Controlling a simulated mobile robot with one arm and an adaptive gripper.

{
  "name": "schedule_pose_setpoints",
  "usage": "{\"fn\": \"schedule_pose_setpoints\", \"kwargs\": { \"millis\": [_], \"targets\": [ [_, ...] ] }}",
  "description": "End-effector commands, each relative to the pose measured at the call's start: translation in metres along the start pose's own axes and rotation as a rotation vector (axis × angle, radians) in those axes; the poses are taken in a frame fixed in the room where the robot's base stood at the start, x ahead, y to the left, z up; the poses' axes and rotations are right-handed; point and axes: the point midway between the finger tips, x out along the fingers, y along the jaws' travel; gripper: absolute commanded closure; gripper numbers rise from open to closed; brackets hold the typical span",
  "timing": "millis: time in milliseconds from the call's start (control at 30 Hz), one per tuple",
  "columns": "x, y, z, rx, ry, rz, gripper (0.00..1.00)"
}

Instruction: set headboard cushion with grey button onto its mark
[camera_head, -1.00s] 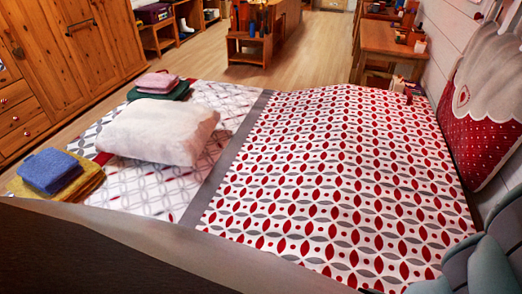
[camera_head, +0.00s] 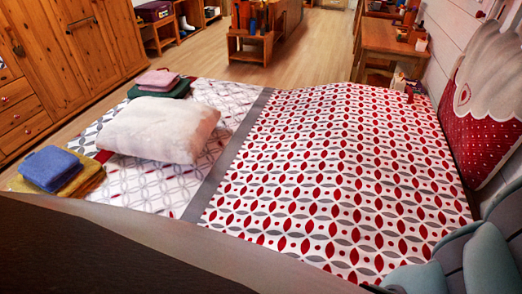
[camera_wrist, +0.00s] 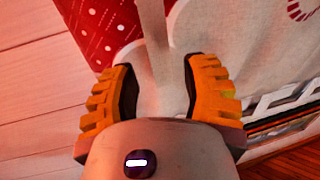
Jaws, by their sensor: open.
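The headboard cushion (camera_head: 480,135), red with white dots and a scalloped white upper part, leans against the white wall at the right in the head view. A small round grey-brown spot, possibly its button, shows on its left part. In the wrist view, red dotted cloth (camera_wrist: 95,22) and pale cloth (camera_wrist: 222,35) lie beyond my gripper (camera_wrist: 158,78). Its orange-padded fingers are apart. A pale strip runs between them; I cannot tell whether it belongs to the cushion or whether they touch it. I cannot make out the mark.
The bed (camera_head: 340,165) has a red, grey and white patterned cover. A white pillow (camera_head: 160,128), folded blue cloth (camera_head: 50,168) and pink cloth (camera_head: 158,77) lie at its left. A wooden table (camera_head: 388,45) stands behind; a wardrobe (camera_head: 75,50) is at left.

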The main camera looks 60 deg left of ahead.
Motion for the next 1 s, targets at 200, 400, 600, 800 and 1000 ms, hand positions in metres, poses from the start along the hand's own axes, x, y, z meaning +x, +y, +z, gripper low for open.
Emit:
{"fn": "schedule_pose_setpoints", "kwargs": {
  "millis": [200, 400, 600, 800, 1000],
  "targets": [
    [-0.039, 0.001, 0.001, 0.000, -0.004, 0.003, 0.54],
    [-0.062, 0.001, -0.001, -0.002, 0.001, 0.001, 0.54],
    [-0.070, 0.000, -0.001, 0.000, 0.001, 0.001, 0.54],
    [-0.070, 0.000, -0.001, 0.000, 0.001, 0.001, 0.54],
    [-0.070, 0.000, -0.001, -0.001, 0.001, 0.001, 0.54]
  ]
}}
